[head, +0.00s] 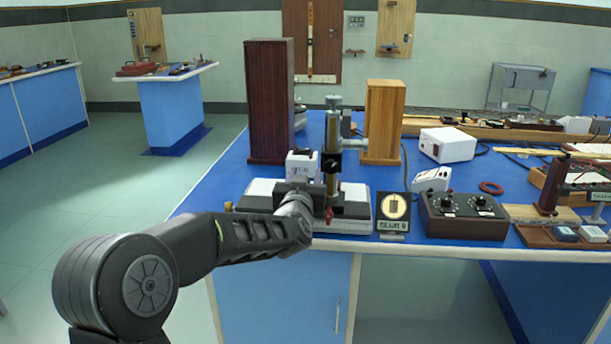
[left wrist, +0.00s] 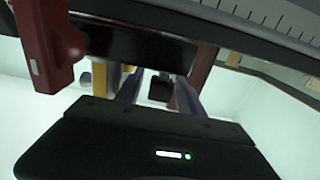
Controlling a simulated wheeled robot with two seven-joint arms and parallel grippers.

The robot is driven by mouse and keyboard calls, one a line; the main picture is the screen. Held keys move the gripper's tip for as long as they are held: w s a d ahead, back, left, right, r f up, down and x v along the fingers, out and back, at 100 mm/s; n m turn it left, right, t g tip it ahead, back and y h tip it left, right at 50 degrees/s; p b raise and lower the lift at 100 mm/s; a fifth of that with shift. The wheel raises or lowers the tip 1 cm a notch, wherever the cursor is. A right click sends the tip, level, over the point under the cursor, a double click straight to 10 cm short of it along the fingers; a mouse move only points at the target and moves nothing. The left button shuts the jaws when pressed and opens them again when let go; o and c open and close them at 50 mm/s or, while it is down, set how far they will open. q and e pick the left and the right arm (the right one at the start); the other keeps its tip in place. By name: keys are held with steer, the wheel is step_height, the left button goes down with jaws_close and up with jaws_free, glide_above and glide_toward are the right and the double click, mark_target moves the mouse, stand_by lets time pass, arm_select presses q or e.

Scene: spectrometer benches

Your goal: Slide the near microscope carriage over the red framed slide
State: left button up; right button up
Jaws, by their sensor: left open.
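The near microscope (head: 333,172) stands upright at the front edge of the blue bench, with a brass tube, a dark collar and a white and black base (head: 348,204). My left gripper (head: 303,187) is at the front left of this microscope, and my arm hides part of the base. In the left wrist view my left gripper (left wrist: 158,88) is open, its fingers apart with nothing clearly held between them. A red part (left wrist: 50,45) and a pale graduated scale (left wrist: 260,18) are close to the camera. I cannot make out the red framed slide for certain.
A framed label card (head: 393,211) and a black knob box (head: 463,216) stand right of the microscope. A dark tall box (head: 270,105) and a lighter wooden box (head: 384,120) stand behind. A white box (head: 447,145) is further right. Bare blue bench top shows at left.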

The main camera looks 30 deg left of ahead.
arm_select(q)
steer(key=v, duration=0.7)
stand_by(0.4)
